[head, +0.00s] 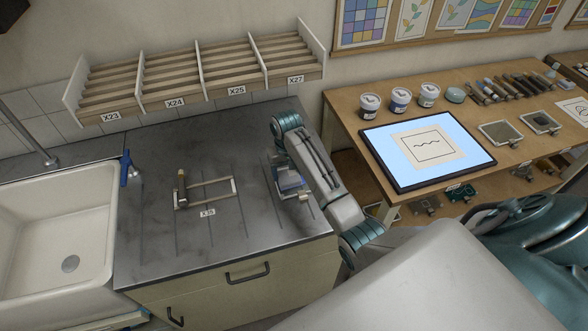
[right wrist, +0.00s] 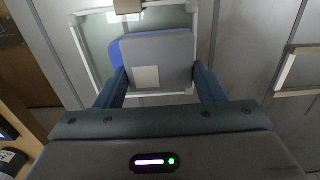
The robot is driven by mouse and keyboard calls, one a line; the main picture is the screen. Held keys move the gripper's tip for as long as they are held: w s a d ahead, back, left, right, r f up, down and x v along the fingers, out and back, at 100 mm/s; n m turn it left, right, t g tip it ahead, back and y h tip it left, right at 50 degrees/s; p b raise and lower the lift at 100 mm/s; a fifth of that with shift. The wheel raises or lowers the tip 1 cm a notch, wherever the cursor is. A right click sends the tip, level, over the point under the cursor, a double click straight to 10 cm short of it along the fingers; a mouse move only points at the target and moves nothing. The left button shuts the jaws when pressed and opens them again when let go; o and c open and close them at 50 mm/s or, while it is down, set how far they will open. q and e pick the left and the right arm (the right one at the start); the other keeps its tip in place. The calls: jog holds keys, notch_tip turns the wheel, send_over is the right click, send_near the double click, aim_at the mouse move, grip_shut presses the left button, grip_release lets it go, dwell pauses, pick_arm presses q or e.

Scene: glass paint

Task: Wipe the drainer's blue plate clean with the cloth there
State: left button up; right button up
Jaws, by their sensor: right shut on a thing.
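The blue plate (right wrist: 115,54) lies in a white frame-like drainer (right wrist: 81,53) on the grey counter. Most of the plate is hidden under a grey cloth (right wrist: 170,58), and blue shows along its left and far edges. A pale square patch is on the near part of the cloth. My right gripper (right wrist: 160,78) is shut on the cloth, with a finger at each side of it, over the plate. Any marks on the plate are hidden. My left gripper is not in view.
A second rack (head: 209,181) labelled X35 stands left on the counter (head: 150,240). A sink (head: 50,230) is at the far left. Slotted shelves (head: 195,75) stand behind. A wooden table (head: 345,103) with paint pots and a lit panel (head: 440,170) is at right.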

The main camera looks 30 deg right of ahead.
jog(key=shift+a, duration=0.3)
jog(key=shift+s+d, duration=0.2)
jog(key=shift+d, duration=0.8)
jog(key=shift+s+d, duration=0.2)
jog(key=shift+d, duration=0.75)
jog(key=shift+s+d, duration=0.2)
jog(key=shift+d, duration=0.8)
jog(key=shift+w+a, duration=0.2)
jog(key=shift+a, duration=0.75)
jog(key=shift+w+a, duration=0.25)
jog(key=shift+a, duration=0.75)
jog(key=shift+w+a, duration=0.2)
jog(key=shift+a, duration=0.75)
jog(key=shift+s+d+f, duration=0.1)
jog(key=shift+s+d, duration=0.15)
jog(key=shift+d, duration=0.7)
jog(key=shift+s+d+r, duration=0.1)
jog(key=shift+s+d, duration=0.1)
jog(key=shift+d, duration=0.8)
jog(key=shift+s+d+f, duration=0.1)
jog(key=shift+s+d, duration=0.15)
jog(key=shift+d, duration=0.7)
jog(key=shift+w+a, duration=0.25)
jog(key=shift+a, duration=1)
jog(key=shift+w+a, duration=0.3)
jog(key=shift+a, duration=0.55)
jog(key=shift+w+a, duration=0.25)
jog(key=shift+a, duration=0.6)
jog(key=shift+d+r, duration=0.1)
jog(key=shift+r, duration=2.55)
